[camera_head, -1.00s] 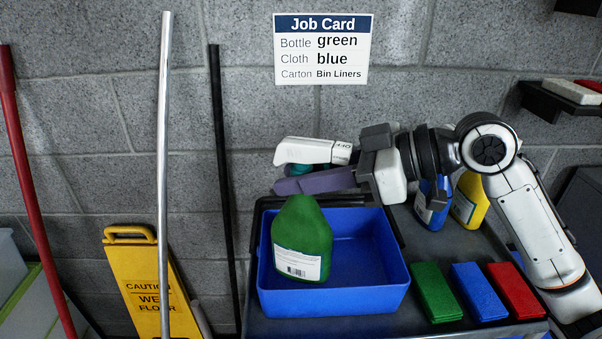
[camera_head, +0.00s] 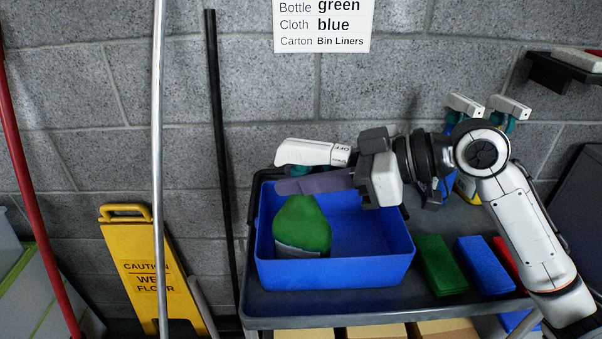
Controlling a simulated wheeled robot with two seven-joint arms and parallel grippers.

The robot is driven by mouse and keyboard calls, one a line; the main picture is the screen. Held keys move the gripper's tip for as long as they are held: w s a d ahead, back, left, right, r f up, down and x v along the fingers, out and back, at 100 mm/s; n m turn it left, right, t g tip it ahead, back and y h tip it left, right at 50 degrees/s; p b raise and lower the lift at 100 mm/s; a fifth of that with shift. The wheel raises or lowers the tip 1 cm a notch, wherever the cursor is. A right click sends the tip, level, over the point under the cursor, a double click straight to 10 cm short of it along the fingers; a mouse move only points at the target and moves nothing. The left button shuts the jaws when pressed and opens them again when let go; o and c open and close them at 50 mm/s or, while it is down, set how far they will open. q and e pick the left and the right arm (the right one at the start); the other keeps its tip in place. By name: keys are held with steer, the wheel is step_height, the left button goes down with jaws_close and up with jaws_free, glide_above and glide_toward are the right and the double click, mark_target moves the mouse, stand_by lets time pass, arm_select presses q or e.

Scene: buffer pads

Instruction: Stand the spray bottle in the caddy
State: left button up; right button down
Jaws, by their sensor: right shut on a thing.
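The green spray bottle (camera_head: 302,225) is upright in the left part of the blue caddy (camera_head: 335,272). The caddy's front wall hides its lower end and most of its label, so I cannot tell whether it touches the floor. Its white and teal spray head shows above my gripper. My right gripper (camera_head: 290,186) comes in from the right and is shut on the bottle just below the spray head. The rest of the caddy looks empty. My left gripper is out of view.
Green (camera_head: 441,264), blue (camera_head: 484,264) and red (camera_head: 508,257) pads lie right of the caddy on the grey cart top (camera_head: 385,300). Other spray bottles stand behind my right arm. A yellow wet-floor sign (camera_head: 150,270) and several poles stand left. The job card (camera_head: 322,25) reads Bottle green.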

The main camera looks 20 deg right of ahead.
steer(key=shift+f+b, duration=0.3)
steer(key=shift+f, duration=0.05)
stand_by(0.6)
steer(key=c, duration=1.4)
jaws_free()
steer(key=shift+f, duration=0.1)
